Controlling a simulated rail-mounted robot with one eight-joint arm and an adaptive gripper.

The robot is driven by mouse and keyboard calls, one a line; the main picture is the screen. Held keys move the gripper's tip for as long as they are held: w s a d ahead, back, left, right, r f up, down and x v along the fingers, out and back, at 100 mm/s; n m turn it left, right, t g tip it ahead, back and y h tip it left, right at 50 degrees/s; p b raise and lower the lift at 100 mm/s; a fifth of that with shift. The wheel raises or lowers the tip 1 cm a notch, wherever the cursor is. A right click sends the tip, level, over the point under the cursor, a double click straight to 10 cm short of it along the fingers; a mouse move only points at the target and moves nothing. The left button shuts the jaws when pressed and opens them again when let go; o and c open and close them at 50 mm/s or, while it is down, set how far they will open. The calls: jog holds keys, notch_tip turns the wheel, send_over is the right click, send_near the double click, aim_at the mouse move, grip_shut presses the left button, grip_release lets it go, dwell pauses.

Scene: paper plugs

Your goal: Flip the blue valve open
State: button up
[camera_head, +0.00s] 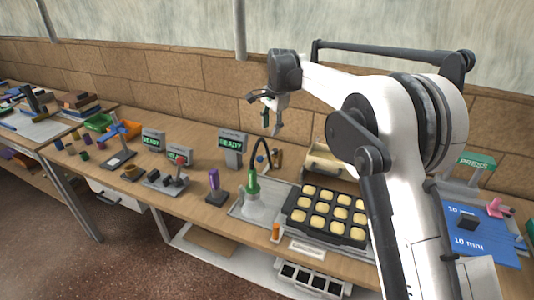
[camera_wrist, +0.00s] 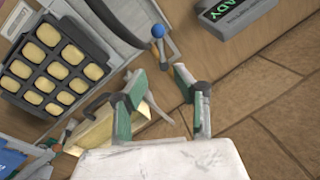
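The blue valve shows in the wrist view as a small handle with a round blue knob (camera_wrist: 158,31) near the top middle. In the head view its blue knob (camera_head: 261,158) is small, behind the green-based hose nozzle. My gripper (camera_wrist: 160,82) is open and empty in the wrist view, its two fingers apart, with the knob beyond the fingertips. In the head view my gripper (camera_head: 271,117) hangs in the air above the back of the bench, above the valve and not touching it. The valve's lower fitting is too small to make out clearly.
A dark tray (camera_head: 291,216) of several yellow pieces sits right of the green nozzle (camera_head: 253,185) with its curved black hose. A grey READY display (camera_head: 231,148) stands left of the valve. A cream box (camera_head: 325,160) is to its right. A brick wall (camera_head: 200,96) runs behind.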

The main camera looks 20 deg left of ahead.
aim_at(266, 156)
jog(key=p+x, duration=0.1)
jog(key=x, duration=1.2)
jog(key=shift+f, duration=0.1)
grip_shut()
jog(key=shift+s, duration=0.1)
